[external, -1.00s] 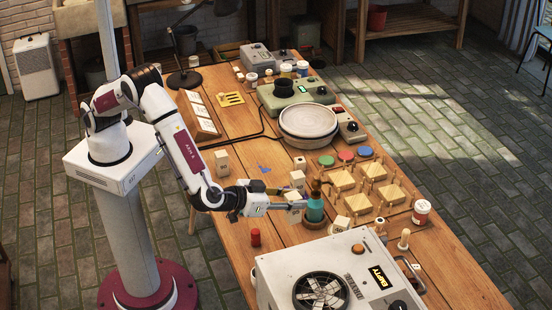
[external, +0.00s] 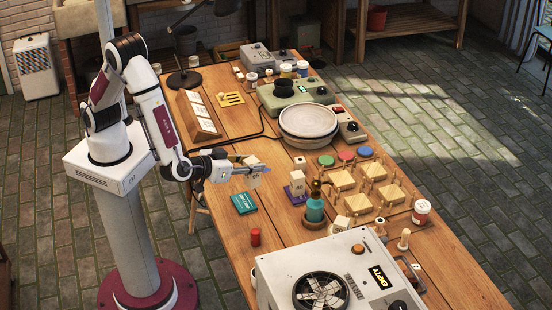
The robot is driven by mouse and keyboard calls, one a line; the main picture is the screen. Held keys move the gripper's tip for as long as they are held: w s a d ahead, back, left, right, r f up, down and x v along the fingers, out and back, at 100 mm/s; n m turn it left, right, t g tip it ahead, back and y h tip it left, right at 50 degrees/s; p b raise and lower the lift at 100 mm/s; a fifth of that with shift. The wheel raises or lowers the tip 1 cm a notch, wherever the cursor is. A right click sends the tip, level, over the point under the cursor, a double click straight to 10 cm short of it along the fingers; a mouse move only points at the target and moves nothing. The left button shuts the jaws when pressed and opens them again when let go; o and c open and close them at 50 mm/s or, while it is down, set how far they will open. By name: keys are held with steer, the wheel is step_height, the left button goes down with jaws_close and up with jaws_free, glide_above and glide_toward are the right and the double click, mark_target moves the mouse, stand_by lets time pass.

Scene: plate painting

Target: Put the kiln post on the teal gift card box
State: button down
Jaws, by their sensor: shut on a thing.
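My gripper (external: 257,171) is shut on a pale, block-shaped kiln post (external: 255,181), held in the air over the left half of the table. The fingers cover part of the post. The teal gift card box (external: 244,203) lies flat on the table near its left edge, with its top bare. The post is above and slightly right of the box in the picture, apart from it.
A red cylinder (external: 255,237) stands nearer the front. Several wooden stands are farther right.

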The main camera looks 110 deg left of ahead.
steer(key=shift+n+g+y, duration=0.3)
steer(key=shift+n+g, duration=0.3)
steer(key=shift+g, duration=0.1)
steer(key=s, duration=0.1)
steer(key=s+a, duration=0.1)
steer(key=s, duration=0.1)
steer(key=s+a, duration=0.1)
steer(key=shift+s+a+f, duration=0.15)
steer(key=shift+s+f, duration=0.1)
steer(key=shift+s, duration=0.05)
steer(key=shift+f, duration=0.1)
steer(key=shift+f, duration=2.8)
steer(key=shift+f, duration=2.1)
steer(key=shift+f, duration=0.15)
steer(key=c, duration=1.6)
jaws_free()
